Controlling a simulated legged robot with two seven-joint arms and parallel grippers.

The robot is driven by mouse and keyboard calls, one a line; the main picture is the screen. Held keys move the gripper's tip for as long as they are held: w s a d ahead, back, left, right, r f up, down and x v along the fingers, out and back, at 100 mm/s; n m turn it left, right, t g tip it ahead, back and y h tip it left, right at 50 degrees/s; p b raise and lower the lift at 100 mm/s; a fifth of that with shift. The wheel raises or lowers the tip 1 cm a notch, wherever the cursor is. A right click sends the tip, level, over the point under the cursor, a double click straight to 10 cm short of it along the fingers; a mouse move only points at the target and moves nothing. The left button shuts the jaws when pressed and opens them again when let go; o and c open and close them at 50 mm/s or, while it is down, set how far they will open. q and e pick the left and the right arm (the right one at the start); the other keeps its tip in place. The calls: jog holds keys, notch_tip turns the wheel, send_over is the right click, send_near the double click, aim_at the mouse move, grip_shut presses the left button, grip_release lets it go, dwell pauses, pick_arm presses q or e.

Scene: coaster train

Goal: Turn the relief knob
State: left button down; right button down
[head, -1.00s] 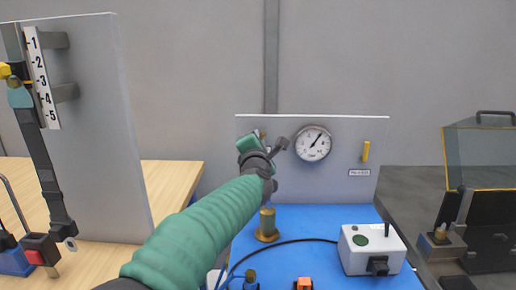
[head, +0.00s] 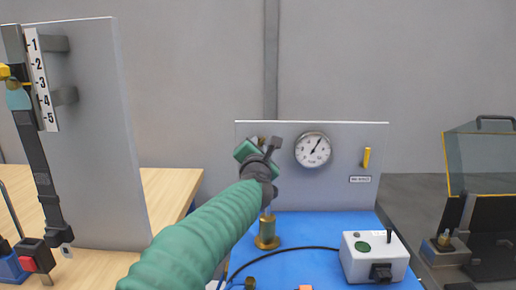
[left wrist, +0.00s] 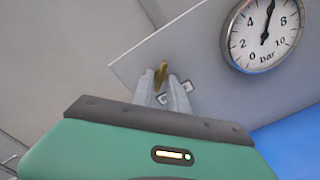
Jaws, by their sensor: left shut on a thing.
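The small brass knob (left wrist: 161,74) stands out from the grey upright panel (left wrist: 203,55), near its left edge. In the left wrist view, my left gripper (left wrist: 165,88) has its two grey fingers closed around it. In the head view my left gripper (head: 256,143) is at the panel's upper left, left of the gauge. Its green body and my wrist hide most of the knob there. The round pressure gauge (head: 313,150) is on the same panel, and its needle points up and slightly right. My right gripper is not in view.
A white box (head: 374,258) with a green button and black cable stands on the blue mat (head: 325,226). A brass cylinder (head: 267,232) stands below my wrist. A tall panel with a numbered scale (head: 43,80) is at left.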

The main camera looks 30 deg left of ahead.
pick_arm(q)
jog(key=c, duration=1.3)
grip_release()
jog(key=shift+w+f, duration=0.1)
jog(key=shift+f, duration=0.3)
jog(key=shift+r, duration=0.1)
jog(key=shift+r, duration=0.1)
jog(key=p+v, duration=0.2)
jog(key=v, duration=1.4)
jog(key=shift+s+d, duration=0.25)
jog(key=shift+s, duration=0.05)
